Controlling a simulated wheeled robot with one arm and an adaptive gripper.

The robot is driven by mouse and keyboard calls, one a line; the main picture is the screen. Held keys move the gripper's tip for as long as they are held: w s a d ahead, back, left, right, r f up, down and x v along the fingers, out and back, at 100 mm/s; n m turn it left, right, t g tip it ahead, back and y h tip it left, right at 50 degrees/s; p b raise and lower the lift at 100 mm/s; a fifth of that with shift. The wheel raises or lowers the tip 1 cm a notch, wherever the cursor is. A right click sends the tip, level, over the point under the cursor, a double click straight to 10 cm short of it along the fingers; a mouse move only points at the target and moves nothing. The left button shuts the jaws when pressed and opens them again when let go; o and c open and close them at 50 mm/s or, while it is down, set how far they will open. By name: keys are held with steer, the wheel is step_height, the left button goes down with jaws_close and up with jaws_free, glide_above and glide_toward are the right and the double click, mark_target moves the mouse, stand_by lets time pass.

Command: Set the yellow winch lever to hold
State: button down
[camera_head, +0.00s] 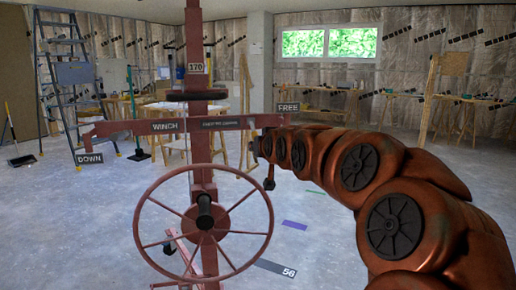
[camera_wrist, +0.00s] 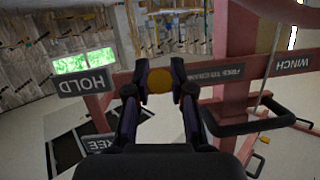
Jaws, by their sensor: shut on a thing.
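The yellow end of the winch lever (camera_wrist: 159,80) sits between the two dark fingers of my gripper (camera_wrist: 160,72), which are shut on it. In the wrist view the HOLD sign (camera_wrist: 85,83) is left of the lever, and an upside-down FREE sign (camera_wrist: 101,143) is lower left. The lever's shaft is hidden, so I cannot tell its exact position. In the head view my copper arm reaches in from the right to the red crossbar (camera_head: 130,127), just below the FREE sign (camera_head: 287,107); the lever is hidden there.
The red upright post (camera_head: 194,40) carries a large red handwheel (camera_head: 268,214) in front. The WINCH label (camera_head: 165,126) and DOWN sign (camera_head: 89,158) are on the left. A stepladder (camera_head: 73,73) and wooden tables stand behind. The floor around the lift is mostly clear.

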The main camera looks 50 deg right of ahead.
steer(key=c, duration=1)
jaws_free()
steer(key=shift+v, duration=3.75)
